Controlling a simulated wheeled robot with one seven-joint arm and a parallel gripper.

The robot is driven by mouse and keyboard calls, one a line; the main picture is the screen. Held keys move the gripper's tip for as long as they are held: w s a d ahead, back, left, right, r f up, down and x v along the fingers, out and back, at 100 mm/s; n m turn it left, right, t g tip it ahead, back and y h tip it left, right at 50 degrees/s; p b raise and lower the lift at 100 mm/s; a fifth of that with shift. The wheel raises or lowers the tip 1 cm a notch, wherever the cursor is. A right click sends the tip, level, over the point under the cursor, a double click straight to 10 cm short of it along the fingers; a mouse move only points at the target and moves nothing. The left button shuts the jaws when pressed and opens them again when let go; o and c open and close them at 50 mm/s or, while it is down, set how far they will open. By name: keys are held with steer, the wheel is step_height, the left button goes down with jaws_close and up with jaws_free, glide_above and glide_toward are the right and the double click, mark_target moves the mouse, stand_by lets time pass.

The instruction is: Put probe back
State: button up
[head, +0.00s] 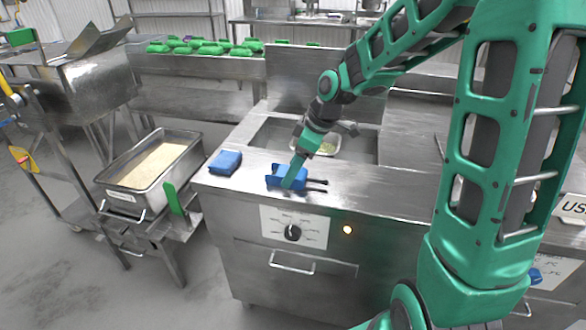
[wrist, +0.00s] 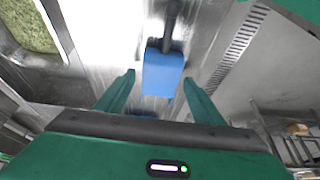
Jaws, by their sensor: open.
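A blue block with a dark rod, which looks like the probe (head: 273,181), lies on the steel counter in front of the sunken well. In the wrist view the blue block (wrist: 163,75) shows between my fingertips, its dark rod pointing away toward the top. My gripper (head: 290,180) is over the block, pointing down, with its fingers apart; in the wrist view my gripper (wrist: 159,78) has one finger on each side of the block. I cannot tell whether the fingers touch it. Part of the block is hidden behind a finger in the head view.
A second blue block (head: 225,162) sits at the counter's left corner. A steel pan of grain (head: 188,146) stands on a cart at left. A pan with greenish contents (head: 327,148) is in the well behind my gripper. The counter front has a dial (head: 292,232).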

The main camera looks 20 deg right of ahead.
steer(key=v, duration=1.2)
steer(key=shift+r, duration=0.15)
steer(key=s+d+f+m+g+h, duration=0.1)
steer(key=s+d+m, duration=0.3)
steer(key=s, duration=0.5)
steer(key=s+d+f+m+g+h, duration=0.1)
steer(key=s+d+f+m, duration=0.2)
steer(key=s+m, duration=0.4)
steer(key=s+d+f+m+g+h, duration=0.1)
steer(key=s+d+f+m, duration=0.2)
steer(key=s, duration=0.8)
steer(key=d+m, duration=0.2)
steer(key=m, duration=0.1)
steer(key=shift+s+d+h, duration=0.2)
steer(key=shift+s+h, duration=0.1)
steer(key=shift+w+f, duration=0.2)
steer(key=shift+w, duration=0.5)
